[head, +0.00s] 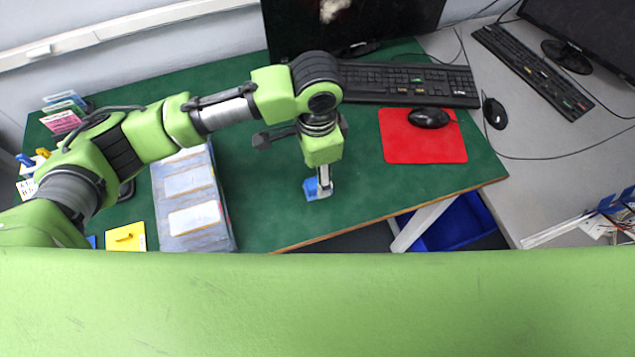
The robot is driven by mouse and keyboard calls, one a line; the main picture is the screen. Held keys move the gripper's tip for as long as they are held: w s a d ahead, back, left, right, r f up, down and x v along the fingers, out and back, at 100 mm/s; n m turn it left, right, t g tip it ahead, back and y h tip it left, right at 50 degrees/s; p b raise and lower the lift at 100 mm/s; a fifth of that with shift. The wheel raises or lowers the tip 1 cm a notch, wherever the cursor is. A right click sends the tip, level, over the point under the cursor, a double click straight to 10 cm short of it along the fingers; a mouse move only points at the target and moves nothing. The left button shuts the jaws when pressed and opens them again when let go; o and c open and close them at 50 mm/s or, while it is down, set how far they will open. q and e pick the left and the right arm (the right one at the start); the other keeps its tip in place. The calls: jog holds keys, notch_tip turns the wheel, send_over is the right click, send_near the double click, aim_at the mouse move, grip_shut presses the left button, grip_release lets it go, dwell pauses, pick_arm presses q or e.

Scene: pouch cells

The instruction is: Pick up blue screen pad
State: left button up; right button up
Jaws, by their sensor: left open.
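A small blue pad (311,190) lies on the green table mat, near the front edge of the desk. My left gripper (324,185) points straight down over it. Its fingertips are at the pad and hide part of it. The jaws are open, and I cannot tell whether they touch the pad. My right gripper is not in view.
The green desk (275,215) has free room around the pad. A box with white labels (190,187) stands left, beside a yellow pad (126,237). A black keyboard (405,84) and a mouse (429,117) on a red mat (425,150) are right.

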pick_arm(q)
notch_tip(320, 180, down, 4)
jog(key=shift+s+r+p, duration=0.1)
jog(key=shift+s+p, duration=0.05)
jog(key=shift+p, duration=0.2)
jog(key=shift+f, duration=0.45)
jog(key=c, duration=1.2)
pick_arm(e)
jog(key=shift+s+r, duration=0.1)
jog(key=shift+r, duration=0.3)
